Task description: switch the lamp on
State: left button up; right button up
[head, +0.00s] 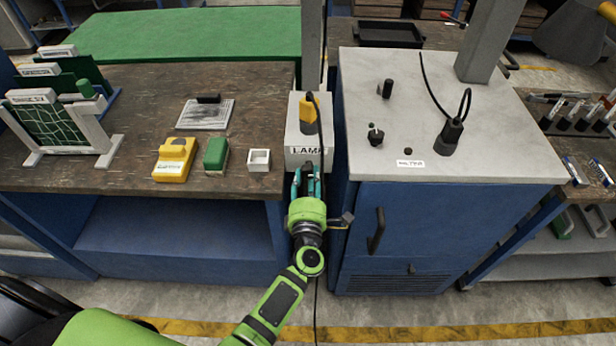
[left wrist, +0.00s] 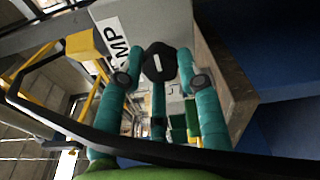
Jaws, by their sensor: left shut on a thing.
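The grey lamp box (head: 303,135) stands between the wooden bench and the blue cabinet, with a "LAMP" label on its front edge. A yellow part with a black cable (head: 308,110) sits on its top. In the left wrist view, the box (left wrist: 150,18) carries a black knob (left wrist: 159,62) with a white mark. My left gripper (head: 307,172) is at the front of the box, below the label. In the left wrist view its teal fingers (left wrist: 160,80) are on either side of the knob, shut on it. The gripper hides the knob in the head view. My right gripper is not in view.
The bench (head: 130,110) on the left holds a yellow block (head: 174,160), a green block (head: 216,153) and a white square holder (head: 259,160). The blue cabinet (head: 420,235) on the right has small knobs and a plug on its grey top. A black cable hangs by my arm.

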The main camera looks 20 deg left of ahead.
pick_arm(q)
jog(key=shift+w+d+r, duration=0.1)
jog(key=shift+w+r, duration=0.05)
jog(key=shift+r, duration=0.15)
jog(key=o, duration=1.2)
jog(key=shift+c, duration=0.2)
jog(key=shift+f, duration=0.15)
jog(key=v, duration=1.2)
